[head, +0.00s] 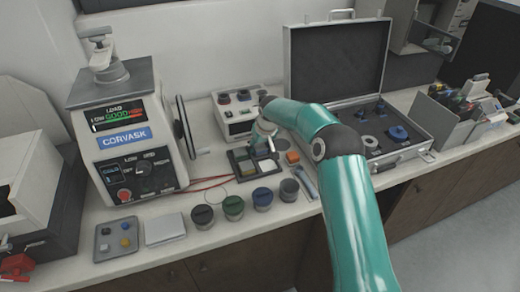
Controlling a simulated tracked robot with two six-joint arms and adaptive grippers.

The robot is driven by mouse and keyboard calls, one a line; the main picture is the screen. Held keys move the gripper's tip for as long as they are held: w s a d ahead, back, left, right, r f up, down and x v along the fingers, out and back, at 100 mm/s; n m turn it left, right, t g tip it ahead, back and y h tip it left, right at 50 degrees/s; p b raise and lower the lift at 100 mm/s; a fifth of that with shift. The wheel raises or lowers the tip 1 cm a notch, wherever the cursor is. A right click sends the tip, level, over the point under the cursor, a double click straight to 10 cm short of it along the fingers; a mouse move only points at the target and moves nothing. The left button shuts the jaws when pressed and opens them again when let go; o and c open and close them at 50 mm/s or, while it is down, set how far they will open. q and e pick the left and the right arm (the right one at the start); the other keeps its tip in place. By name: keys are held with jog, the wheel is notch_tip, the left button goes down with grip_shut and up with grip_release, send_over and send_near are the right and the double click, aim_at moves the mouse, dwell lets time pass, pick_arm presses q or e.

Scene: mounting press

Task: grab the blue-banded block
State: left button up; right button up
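My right gripper (263,146) reaches down over the dark compartment tray (238,174) in the middle of the bench. It is small here and partly behind my own teal arm, so I cannot tell whether its fingers are apart or closed on something. The tray holds small coloured pieces, including a greenish one (247,169). I cannot make out for sure which piece has a blue band; the gripper hides part of the tray. My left gripper is not in view.
An orange block (292,157) sits right of the tray. Several dark round jars, one green (233,207), line the front. The CORVASK press (125,150) stands left, an open case (345,65) behind my arm. A small tray (116,240) and a pale pad (165,229) lie front left.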

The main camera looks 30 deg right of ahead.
grip_shut()
jog(key=shift+w+r, duration=0.1)
